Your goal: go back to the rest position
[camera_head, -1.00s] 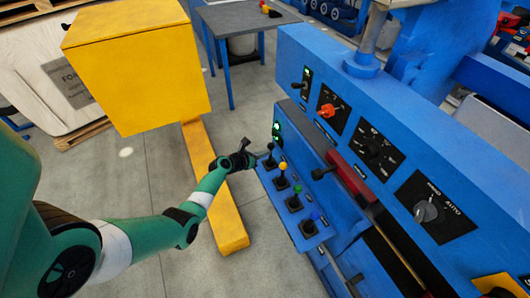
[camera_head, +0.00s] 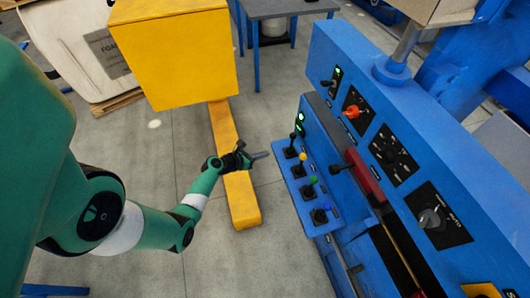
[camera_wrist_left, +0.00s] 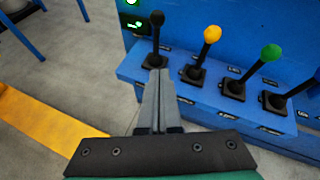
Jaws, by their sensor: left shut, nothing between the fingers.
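My left gripper (camera_head: 262,155) reaches in from the left on the green arm. It is shut with nothing between its fingers, and in the head view it is in the air left of the blue panel (camera_head: 430,165), apart from the levers. In the left wrist view the closed fingers (camera_wrist_left: 157,85) point toward the black-knobbed lever (camera_wrist_left: 156,30), overlapping its base in the picture. That lever also shows in the head view (camera_head: 291,146). Beside it stand levers with a yellow knob (camera_head: 303,157), a green knob (camera_head: 312,180) and a blue knob (camera_head: 325,207). My right gripper is not in view.
A yellow cabinet (camera_head: 175,55) stands at the upper left, with a yellow beam (camera_head: 238,195) on the floor below my left gripper. A grey table (camera_head: 285,9) is at the back. The panel carries an orange knob (camera_head: 351,112) and a red bar (camera_head: 366,178). Grey floor is open around the arm.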

